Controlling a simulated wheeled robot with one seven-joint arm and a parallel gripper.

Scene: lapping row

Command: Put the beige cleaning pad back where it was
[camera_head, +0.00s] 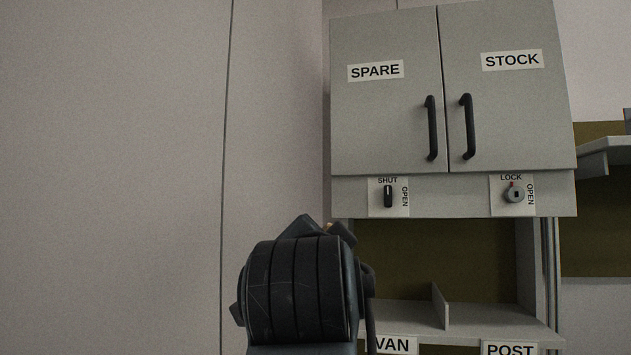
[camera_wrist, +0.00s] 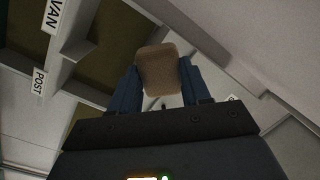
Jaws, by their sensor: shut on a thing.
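The beige cleaning pad (camera_wrist: 158,66) is between the two blue fingers of my gripper (camera_wrist: 160,78) in the wrist view. My gripper is shut on it and holds it up, clear of any shelf as far as I can see. In the head view my dark wrist (camera_head: 302,290) hides nearly all of the pad. Only a small tan bit shows above it. The open shelf (camera_head: 480,322) with its upright divider (camera_head: 440,305) lies to the right of my wrist in that view. It carries the labels VAN (camera_head: 393,345) and POST (camera_head: 510,349).
Above the shelf is a closed grey cabinet marked SPARE (camera_head: 375,71) and STOCK (camera_head: 512,60), with two black handles. Below its doors are a black switch (camera_head: 388,196) and a round lock (camera_head: 514,194). A plain wall panel (camera_head: 110,170) fills the left.

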